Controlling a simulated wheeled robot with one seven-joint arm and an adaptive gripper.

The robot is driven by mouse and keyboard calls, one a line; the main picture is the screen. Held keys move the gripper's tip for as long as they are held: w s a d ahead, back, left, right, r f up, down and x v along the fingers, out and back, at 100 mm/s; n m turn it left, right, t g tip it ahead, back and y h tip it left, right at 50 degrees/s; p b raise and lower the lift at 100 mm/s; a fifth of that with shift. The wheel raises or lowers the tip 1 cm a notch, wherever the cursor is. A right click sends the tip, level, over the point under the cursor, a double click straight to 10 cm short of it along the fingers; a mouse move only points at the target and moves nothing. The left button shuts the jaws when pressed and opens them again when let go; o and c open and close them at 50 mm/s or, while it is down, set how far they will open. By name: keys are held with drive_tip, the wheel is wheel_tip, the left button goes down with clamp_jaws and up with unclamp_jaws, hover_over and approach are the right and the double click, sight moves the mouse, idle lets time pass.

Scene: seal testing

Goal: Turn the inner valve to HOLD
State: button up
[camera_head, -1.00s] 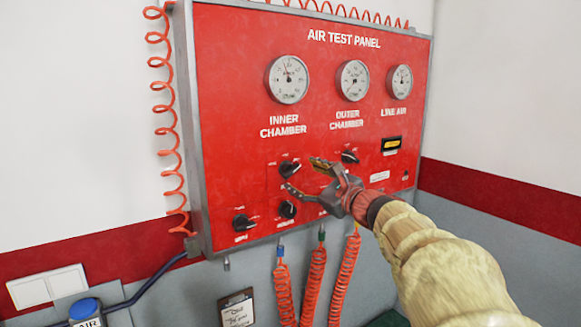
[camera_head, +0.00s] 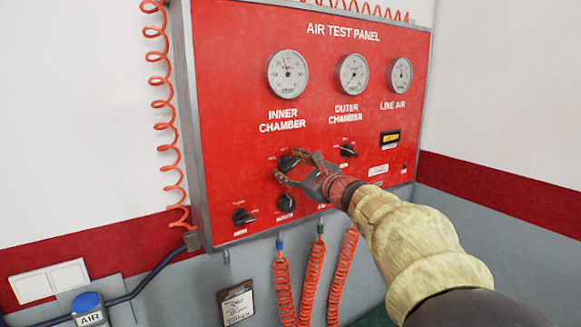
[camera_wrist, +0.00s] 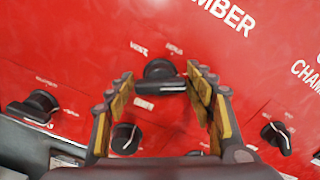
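The inner valve is a black knob (camera_head: 288,162) under the INNER CHAMBER lettering on the red air test panel (camera_head: 232,70). In the wrist view the inner valve (camera_wrist: 160,72) lies between and just beyond the fingertips, its grip bar roughly level in the picture. Small white labels surround it, too blurred to read surely. My gripper (camera_head: 296,166) is open in front of the knob; the wrist view shows both yellow-padded fingers (camera_wrist: 160,93) spread on either side of it. No contact with the knob is visible.
The outer chamber knob (camera_head: 348,151) is to the right. Two more black knobs sit below, one at lower left (camera_head: 242,216) and one just under the inner valve (camera_head: 286,203). Orange coiled hoses (camera_head: 313,280) hang beneath the panel. The inner chamber gauge (camera_head: 287,74) is above.

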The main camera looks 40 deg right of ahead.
drive_tip(key=c, duration=0.8)
drive_tip(key=shift+c, duration=0.2)
drive_tip(key=shift+f+n+b, duration=0.15)
drive_tip(key=shift+n+b, duration=0.15)
drive_tip(key=shift+b, duration=0.55)
drive_tip(key=n+b, duration=0.1)
drive_tip(key=b, duration=0.1)
drive_tip(key=n+b, duration=0.1)
drive_tip(key=b, duration=0.2)
drive_tip(key=shift+f+n, duration=0.2)
drive_tip(key=shift+n, duration=0.1)
drive_tip(key=n+b, duration=0.4)
drive_tip(key=b, duration=0.3)
drive_tip(key=shift+b, duration=0.35)
drive_tip(key=n+b, duration=0.4)
drive_tip(key=b, duration=0.1)
drive_tip(key=shift+r, duration=0.2)
drive_tip(key=shift+n, duration=0.4)
drive_tip(key=o, duration=1.1)
drive_tip(key=shift+r, duration=0.15)
